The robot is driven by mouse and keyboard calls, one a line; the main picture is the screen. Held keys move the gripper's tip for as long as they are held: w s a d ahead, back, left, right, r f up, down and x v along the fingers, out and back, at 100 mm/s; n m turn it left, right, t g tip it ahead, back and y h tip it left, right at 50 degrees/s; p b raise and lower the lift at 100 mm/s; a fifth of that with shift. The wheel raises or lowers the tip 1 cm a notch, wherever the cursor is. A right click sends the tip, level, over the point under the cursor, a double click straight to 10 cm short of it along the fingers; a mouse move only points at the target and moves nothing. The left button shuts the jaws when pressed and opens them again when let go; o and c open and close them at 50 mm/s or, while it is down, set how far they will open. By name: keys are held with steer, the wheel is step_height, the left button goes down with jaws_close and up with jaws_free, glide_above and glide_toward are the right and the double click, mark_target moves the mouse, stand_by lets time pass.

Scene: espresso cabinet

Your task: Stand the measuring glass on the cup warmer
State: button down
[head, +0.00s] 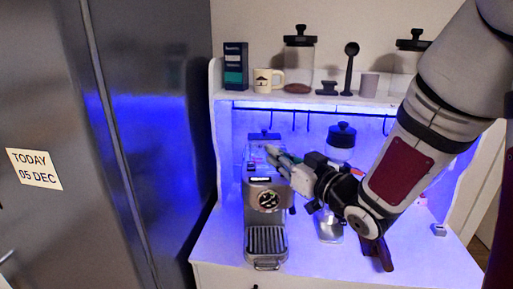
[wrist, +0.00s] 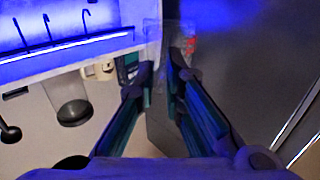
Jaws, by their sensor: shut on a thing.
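My gripper (head: 272,154) reaches in from the right over the top of the espresso machine (head: 266,205). The machine's flat top is the cup warmer (head: 254,170); my fingers partly cover it. In the wrist view my gripper (wrist: 167,72) is shut on the measuring glass (wrist: 156,38), a clear, faint shape at the fingertips. Its outline is hard to make out in the head view. I cannot tell whether its base touches the cup warmer or hangs above it.
A grinder (head: 341,137) stands right of the machine, behind my arm. The shelf above holds a mug (head: 265,81), a dark box (head: 235,66), and glass jars (head: 299,54). Hooks hang below the shelf. A tall fridge (head: 150,120) stands close on the left.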

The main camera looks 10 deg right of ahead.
steer(key=w+b, duration=0.3)
steer(key=shift+w+d+f+b, duration=0.15)
steer(key=shift+d+f+b, duration=0.1)
steer(key=shift+b, duration=0.15)
steer(key=w+b, duration=0.1)
steer(key=w+d+b, duration=0.1)
steer(key=b, duration=0.1)
steer(key=shift+w+f, duration=0.1)
steer(key=shift+w, duration=0.2)
steer(key=w, duration=0.3)
steer(key=w+d, duration=0.1)
steer(key=w, duration=0.2)
steer(key=w+d+p, duration=0.1)
steer(key=w, duration=0.2)
steer(key=shift+d+f, duration=0.25)
steer(key=shift+f, duration=0.05)
steer(key=shift+w+d+f+p, duration=0.1)
steer(key=shift+w+f+p, duration=0.1)
steer(key=shift+f, duration=0.7)
steer(key=shift+w+f+p, duration=0.1)
steer(key=shift+w+f, duration=0.1)
steer(key=shift+f, duration=0.7)
steer(key=shift+f, duration=0.2)
steer(key=c, duration=1.9)
jaws_free()
steer(key=shift+o, duration=1.1)
